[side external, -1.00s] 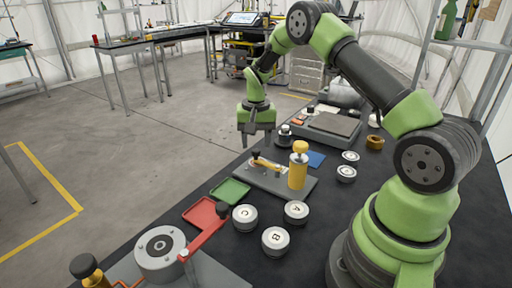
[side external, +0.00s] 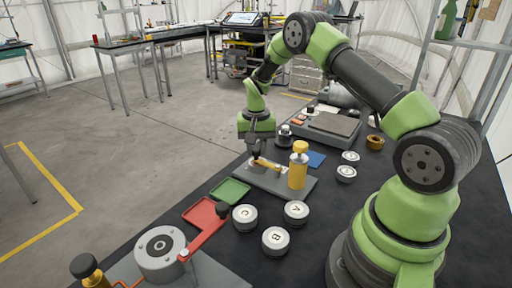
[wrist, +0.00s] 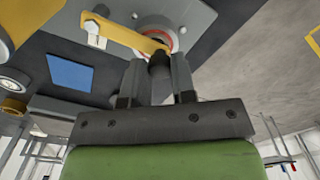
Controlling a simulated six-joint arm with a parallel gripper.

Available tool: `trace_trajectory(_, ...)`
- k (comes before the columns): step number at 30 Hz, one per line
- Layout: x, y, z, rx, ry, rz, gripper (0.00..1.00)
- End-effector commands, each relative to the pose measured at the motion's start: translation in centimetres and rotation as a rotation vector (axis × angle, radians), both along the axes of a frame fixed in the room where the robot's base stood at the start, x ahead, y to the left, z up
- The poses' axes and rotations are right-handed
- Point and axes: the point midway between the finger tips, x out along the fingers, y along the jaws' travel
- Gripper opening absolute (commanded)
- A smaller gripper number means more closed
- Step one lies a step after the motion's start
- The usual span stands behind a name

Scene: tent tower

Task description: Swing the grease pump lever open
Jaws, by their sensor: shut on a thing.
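The grease pump's yellow lever (side external: 268,165) lies low over a grey base plate (side external: 268,184), beside an upright yellow cylinder (side external: 298,172). In the wrist view the lever (wrist: 128,36) runs from a pale pivot bolt (wrist: 93,27) to a black knob (wrist: 159,64) at its end. A round fitting with an orange-red ring (wrist: 176,36) shows behind the knob end. My gripper (side external: 256,153) points down over this end of the lever. In the wrist view my gripper (wrist: 158,74) has its two fingers shut on the black knob, which is partly hidden between them.
A green tray (side external: 230,191) and a red tray (side external: 203,213) lie in front of the plate. Several white lettered canisters (side external: 275,240) stand nearby. A red lever (side external: 206,238) on a round white housing (side external: 160,250) is nearer the camera. A blue mat (side external: 316,159) lies behind the cylinder.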

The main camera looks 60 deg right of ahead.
Motion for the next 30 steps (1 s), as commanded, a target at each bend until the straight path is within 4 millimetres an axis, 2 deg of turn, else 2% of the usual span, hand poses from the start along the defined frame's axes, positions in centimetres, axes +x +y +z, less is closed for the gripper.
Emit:
trace_trajectory(11, -0.1, -1.3, 0.0, 0.0, 0.001, -0.179, 0.0)
trace_trajectory(30, -2.0, -4.9, 0.1, 0.0, 0.001, -0.778, 0.0)
